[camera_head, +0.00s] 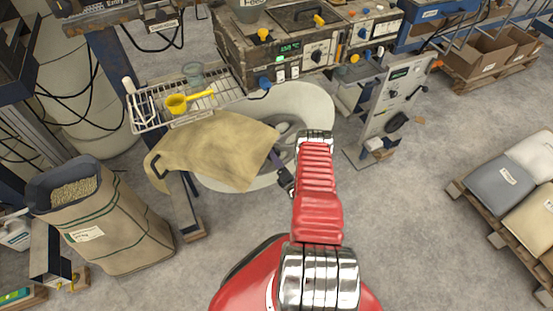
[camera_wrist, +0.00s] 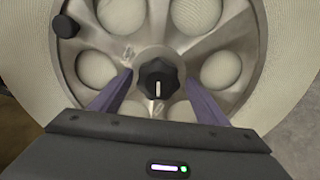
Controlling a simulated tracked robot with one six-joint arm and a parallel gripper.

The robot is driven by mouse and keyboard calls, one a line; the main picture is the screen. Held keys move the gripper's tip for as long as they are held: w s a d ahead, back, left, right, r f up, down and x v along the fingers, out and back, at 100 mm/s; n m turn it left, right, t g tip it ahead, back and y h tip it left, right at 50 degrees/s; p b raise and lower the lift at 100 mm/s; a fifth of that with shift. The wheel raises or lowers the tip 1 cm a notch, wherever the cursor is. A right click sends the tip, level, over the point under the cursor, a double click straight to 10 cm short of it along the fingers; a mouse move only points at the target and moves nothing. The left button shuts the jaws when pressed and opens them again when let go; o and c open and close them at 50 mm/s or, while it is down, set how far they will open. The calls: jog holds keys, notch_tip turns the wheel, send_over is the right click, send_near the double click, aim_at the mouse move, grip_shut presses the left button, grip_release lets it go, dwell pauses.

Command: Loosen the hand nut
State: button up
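The hand nut, a black lobed knob with a white line on its face (camera_wrist: 158,80), sits at the centre of a metal reel hub (camera_wrist: 116,44) with several round holes. My gripper (camera_wrist: 158,73) is open. Its two purple fingers stand on either side of the nut, left and right, with a small gap to it on each side. Whether the fingertips reach the nut's depth I cannot tell. In the head view my gripper (camera_head: 285,180) is partly hidden by my red arm, in front of the pale reel (camera_head: 318,105). The nut cannot be made out there.
A smaller black knob (camera_wrist: 66,26) sits at the hub's upper left. A tan sheet (camera_head: 215,150) hangs left of the reel, below a wire rack (camera_head: 150,112) with a yellow scoop (camera_head: 178,103). A grey panel stand (camera_head: 385,105) stands right. The floor on the right is clear up to a pallet (camera_head: 487,213).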

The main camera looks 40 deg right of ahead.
jog(key=shift+s+d+r, duration=0.1)
jog(key=shift+s, duration=0.05)
jog(key=v, duration=1.3)
jog(key=shift+s, duration=0.25)
dwell(0.4)
